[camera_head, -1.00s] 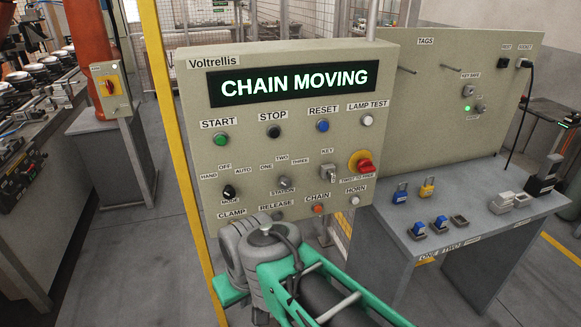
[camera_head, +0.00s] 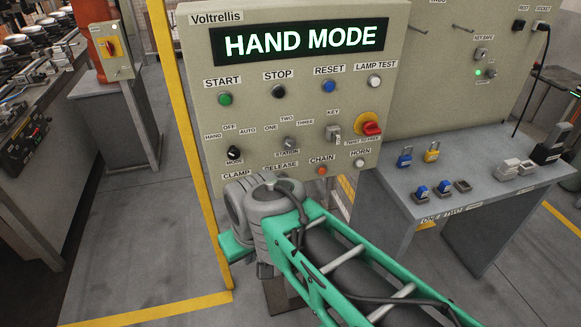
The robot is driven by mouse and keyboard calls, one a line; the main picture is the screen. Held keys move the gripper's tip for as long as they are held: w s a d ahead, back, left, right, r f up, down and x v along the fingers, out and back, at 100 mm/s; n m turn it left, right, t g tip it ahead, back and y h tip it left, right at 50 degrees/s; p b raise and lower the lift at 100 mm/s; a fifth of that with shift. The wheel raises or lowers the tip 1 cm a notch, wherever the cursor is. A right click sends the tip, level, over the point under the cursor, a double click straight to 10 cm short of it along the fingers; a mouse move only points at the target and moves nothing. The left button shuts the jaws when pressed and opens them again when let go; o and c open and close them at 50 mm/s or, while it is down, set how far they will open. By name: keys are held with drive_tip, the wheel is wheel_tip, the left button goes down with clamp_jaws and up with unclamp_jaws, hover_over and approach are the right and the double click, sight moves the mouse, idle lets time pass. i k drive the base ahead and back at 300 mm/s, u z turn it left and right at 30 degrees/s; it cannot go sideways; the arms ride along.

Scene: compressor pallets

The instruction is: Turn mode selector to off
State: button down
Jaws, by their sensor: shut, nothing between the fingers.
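The mode selector (camera_head: 234,154) is a small black knob at the lower left of the beige Voltrellis panel (camera_head: 300,110). HAND, OFF and AUTO labels stand around it, left to right. The exact direction of its pointer is too small to tell. The display (camera_head: 305,42) reads HAND MODE. My green and grey arm reaches up from the lower right, and its grey joint is just below the selector, covering part of the panel's lower edge. My gripper itself does not show.
The panel also carries a green start button (camera_head: 225,99), a black stop button (camera_head: 279,91), a blue reset button (camera_head: 330,86) and a red emergency stop knob (camera_head: 371,128). A yellow post (camera_head: 182,120) stands left of it. A grey table (camera_head: 400,196) with padlocks is at right.

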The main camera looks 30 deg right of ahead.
sight(234, 154)
drive_tip(key=z, duration=2.05)
drive_tip(key=k, duration=1.3)
drive_tip(key=u, duration=2.1)
drive_tip(key=i, duration=0.5)
drive_tip(key=z, duration=0.05)
